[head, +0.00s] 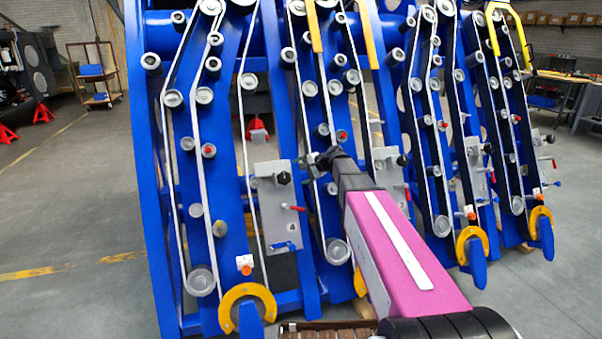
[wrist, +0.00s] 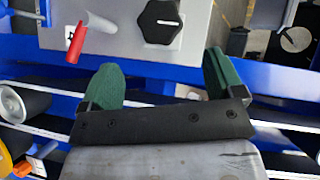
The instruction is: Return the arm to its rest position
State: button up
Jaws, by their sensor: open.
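My gripper (wrist: 162,88) shows in the wrist view with its two green fingers spread apart and nothing between them. Beyond the fingers is a grey panel (wrist: 225,22) with a black knob (wrist: 160,21) and a red-tipped lever (wrist: 76,42). In the head view my pink arm reaches forward from the lower right, and my gripper end (head: 328,157) is close to the blue harvester chassis (head: 160,200), near a grey plate. The fingers are too small to make out there. I cannot tell whether they touch anything.
The chassis carries belts, rollers and grey plates, one with a red lever (head: 292,207). Yellow hooks (head: 245,305) jut out at its lower front. The floor (head: 70,220) at left is clear. A trolley (head: 95,75) stands at the back left and a workbench (head: 565,85) at the right.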

jog(key=s+d+f+n+g+h, duration=0.2)
jog(key=s+d+f+h, duration=0.1)
jog(key=s+d+f, duration=0.2)
jog(key=s+d+f+n+g+h, duration=0.2)
jog(key=s+d+f, duration=0.3)
jog(key=s+f, duration=0.4)
jog(key=s+d+f+n+g+h, duration=0.1)
jog(key=s+d+f+n+h, duration=0.2)
jog(key=s, duration=1.2)
jog(key=d+f+h, duration=0.2)
jog(key=d+f, duration=0.1)
jog(key=f, duration=0.1)
jog(key=shift+s+n+g, duration=0.25)
jog(key=shift+n+g, duration=0.15)
